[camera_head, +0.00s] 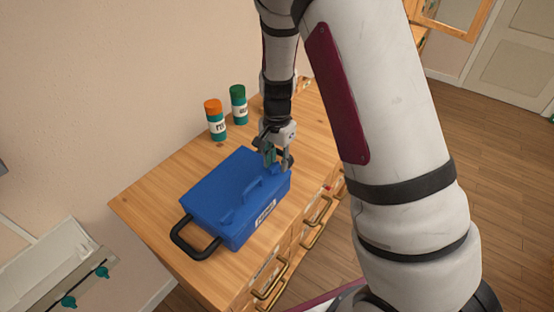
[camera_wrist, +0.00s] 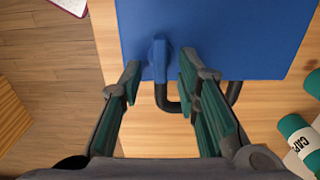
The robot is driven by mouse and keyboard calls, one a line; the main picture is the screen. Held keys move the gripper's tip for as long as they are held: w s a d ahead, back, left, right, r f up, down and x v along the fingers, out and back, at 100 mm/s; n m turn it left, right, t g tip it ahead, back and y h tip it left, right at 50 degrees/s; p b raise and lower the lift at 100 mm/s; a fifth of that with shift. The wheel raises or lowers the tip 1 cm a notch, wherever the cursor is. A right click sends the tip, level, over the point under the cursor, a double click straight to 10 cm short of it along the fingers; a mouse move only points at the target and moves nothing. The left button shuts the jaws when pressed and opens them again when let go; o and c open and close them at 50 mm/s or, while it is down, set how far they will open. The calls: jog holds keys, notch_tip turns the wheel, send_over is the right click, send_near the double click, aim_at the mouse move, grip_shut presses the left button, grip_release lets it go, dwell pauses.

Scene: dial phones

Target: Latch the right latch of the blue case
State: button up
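The blue case (camera_head: 222,187) sits lidded on a wooden cabinet top. Its right latch, a blue tab (camera_wrist: 158,55), shows near the case's edge in the wrist view. My gripper (camera_head: 277,164) is at the right end of the case, pointing down. In the wrist view, my gripper (camera_wrist: 160,72) is open, with the tab between its fingertips in the picture; I see no clear contact. In the head view my gripper partly hides that latch. A left latch (camera_head: 228,216) shows nearer the left end. I cannot tell whether either latch is fastened.
A black handle (camera_head: 181,242) sticks out at the left end; another (camera_wrist: 166,102) shows below the tab in the wrist view. An orange-capped can (camera_head: 215,122) and a green can (camera_head: 238,105) stand behind. Drawers with handles (camera_head: 312,237) are in front. Cabinet top (camera_head: 150,205) is bare at left.

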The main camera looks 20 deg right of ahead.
aim_at(277, 163)
notch_tip(277, 163, up, 12)
dwell(0.6)
